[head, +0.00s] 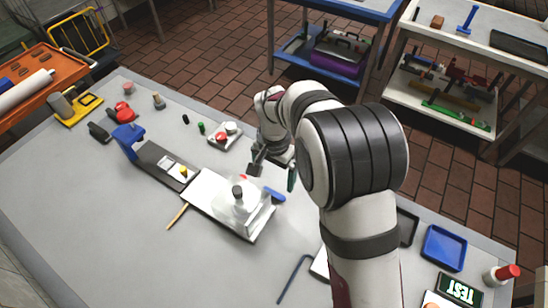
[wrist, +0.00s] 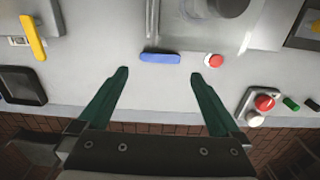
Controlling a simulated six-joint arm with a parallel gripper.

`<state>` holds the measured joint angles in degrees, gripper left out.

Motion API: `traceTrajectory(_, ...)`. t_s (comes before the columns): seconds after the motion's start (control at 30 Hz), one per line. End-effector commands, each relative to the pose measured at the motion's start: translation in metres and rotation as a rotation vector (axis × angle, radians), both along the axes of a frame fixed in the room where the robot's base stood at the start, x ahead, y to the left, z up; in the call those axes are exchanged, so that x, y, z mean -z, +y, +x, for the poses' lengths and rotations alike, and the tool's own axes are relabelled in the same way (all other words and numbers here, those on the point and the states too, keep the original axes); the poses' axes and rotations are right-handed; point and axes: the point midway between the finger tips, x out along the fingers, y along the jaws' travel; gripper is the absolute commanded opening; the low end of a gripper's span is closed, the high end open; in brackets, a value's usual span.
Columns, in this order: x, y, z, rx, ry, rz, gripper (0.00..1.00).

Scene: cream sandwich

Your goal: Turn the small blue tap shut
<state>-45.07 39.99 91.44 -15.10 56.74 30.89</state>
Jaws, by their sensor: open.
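The small blue tap (head: 274,195) shows as a short blue bar at the edge of the clear-walled fixture (head: 257,222) in the head view. In the wrist view the blue tap (wrist: 160,57) lies crosswise, just beyond and between my fingertips. My gripper (head: 273,172) is above the table beside the tap. Its two green fingers (wrist: 159,74) are spread wide and empty, apart from the tap. A red-topped round knob (wrist: 214,60) sits to the right of the tap in the wrist view.
A yellow bar handle (wrist: 33,38) and a dark tray (wrist: 22,86) lie left in the wrist view. A small box with red and white buttons (wrist: 262,105) is to the right. My arm hides part of the table in the head view. The left table area (head: 75,180) is clear.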

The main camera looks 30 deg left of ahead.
Motion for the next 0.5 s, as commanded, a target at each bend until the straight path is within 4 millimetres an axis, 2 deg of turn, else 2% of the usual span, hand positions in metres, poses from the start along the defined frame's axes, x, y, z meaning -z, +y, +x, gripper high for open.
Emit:
traceTrajectory(0.1, -0.039, 0.001, 0.001, 0.001, -0.004, 0.005, 1.00)
traceTrajectory(0.23, -0.070, 0.000, 0.000, 0.001, -0.002, 0.003, 1.00)
traceTrajectory(0.33, -0.085, 0.000, 0.000, 0.000, -0.001, 0.001, 1.00)
traceTrajectory(0.5, -0.093, 0.000, 0.000, 0.001, 0.001, 0.000, 1.00)
